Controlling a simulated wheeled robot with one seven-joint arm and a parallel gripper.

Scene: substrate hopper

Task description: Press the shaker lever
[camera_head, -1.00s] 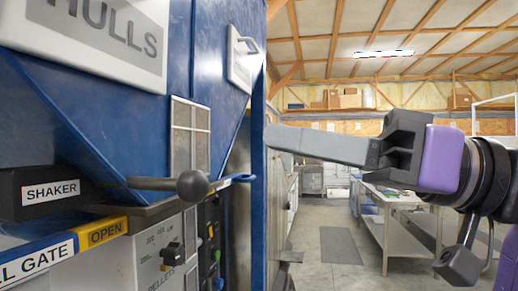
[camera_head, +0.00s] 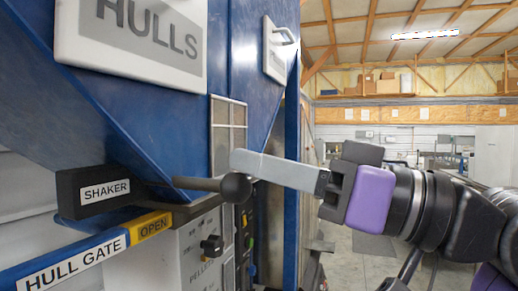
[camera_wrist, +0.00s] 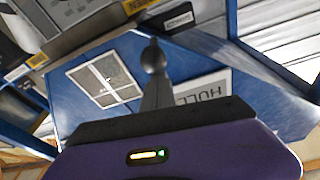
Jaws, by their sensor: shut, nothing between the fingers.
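The shaker lever (camera_head: 205,184) is a dark rod with a round black knob (camera_head: 236,187), sticking out to the right from the black box labelled SHAKER (camera_head: 95,192). My gripper (camera_head: 238,160) is shut, with light grey fingers and a purple body. In the head view its fingertips appear just above the knob; I cannot tell whether they touch it. In the wrist view the knob (camera_wrist: 154,58) shows at the end of my gripper's fingers (camera_wrist: 156,95), and the rest of the lever is hard to make out.
The blue hopper (camera_head: 150,110) with a HULLS sign (camera_head: 140,35) stands on the left. Below the lever are a blue HULL GATE bar (camera_head: 75,262), a yellow OPEN label (camera_head: 152,226) and a PELLETS panel (camera_head: 205,255). Open workshop space lies behind my arm.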

